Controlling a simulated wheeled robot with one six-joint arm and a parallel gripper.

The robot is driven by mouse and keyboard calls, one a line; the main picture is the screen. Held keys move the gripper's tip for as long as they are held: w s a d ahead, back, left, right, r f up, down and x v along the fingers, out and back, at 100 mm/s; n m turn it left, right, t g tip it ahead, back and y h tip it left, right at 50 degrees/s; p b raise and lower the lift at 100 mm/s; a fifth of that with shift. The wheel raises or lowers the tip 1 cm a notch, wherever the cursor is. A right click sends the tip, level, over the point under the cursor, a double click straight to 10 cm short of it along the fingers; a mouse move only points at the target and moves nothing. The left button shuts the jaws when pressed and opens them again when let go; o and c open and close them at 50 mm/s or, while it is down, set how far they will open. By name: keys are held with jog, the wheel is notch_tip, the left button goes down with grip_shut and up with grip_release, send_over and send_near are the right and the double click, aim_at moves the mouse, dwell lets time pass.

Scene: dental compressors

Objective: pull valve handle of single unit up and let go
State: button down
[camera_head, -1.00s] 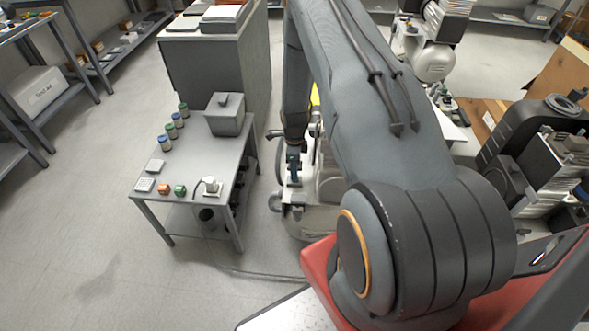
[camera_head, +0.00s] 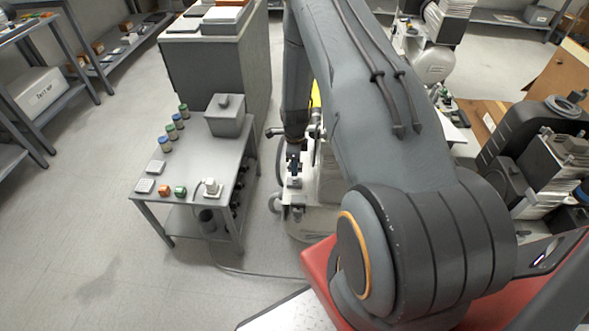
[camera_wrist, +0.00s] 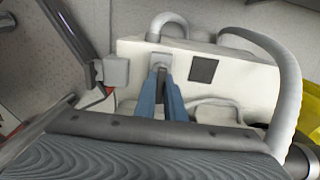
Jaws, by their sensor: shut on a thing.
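The single unit is a pale compressor (camera_head: 328,185) standing on the floor to the right of the small table, partly hidden behind my arm. In the wrist view its light top housing (camera_wrist: 245,80) fills the middle, with a dark square on it and grey hoses curving over it. My gripper (camera_wrist: 164,85) has two blue fingers close together, shut on the valve handle (camera_wrist: 159,60), a small grey piece at the housing's edge. The fingers hide most of the handle. In the head view my gripper (camera_head: 294,163) is small and low at the unit's left side.
A grey table (camera_head: 215,160) with a lidded box, jars and small blocks stands close to the left of the unit. A grey cabinet (camera_head: 215,70) stands behind it. Another compressor (camera_head: 540,160) is at the right. The floor at left is open.

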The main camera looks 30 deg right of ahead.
jog(key=c, duration=1.8)
grip_release()
jog(key=shift+r, duration=0.1)
jog(key=shift+r+b, duration=0.4)
jog(key=shift+r, duration=3.55)
jog(key=shift+a+r, duration=0.15)
jog(key=shift+r, duration=0.1)
jog(key=s+a+r+n, duration=0.45)
jog(key=r+n, duration=0.25)
jog(key=r, duration=0.2)
jog(key=s+a+r+n, duration=0.4)
jog(key=a+r+n, duration=0.2)
jog(key=r, duration=0.4)
jog(key=s+a+r+n, duration=0.2)
jog(key=s+n, duration=0.2)
jog(key=s, duration=0.1)
jog(key=s+a+r+n, duration=0.2)
jog(key=s+r+n, duration=0.1)
jog(key=s, duration=0.2)
jog(key=s+a+r+n, duration=0.2)
jog(key=s+r+n, duration=0.1)
jog(key=s+n, duration=0.1)
jog(key=shift+s+a+n, duration=0.2)
jog(key=shift+s+n, duration=0.1)
jog(key=shift+s, duration=0.1)
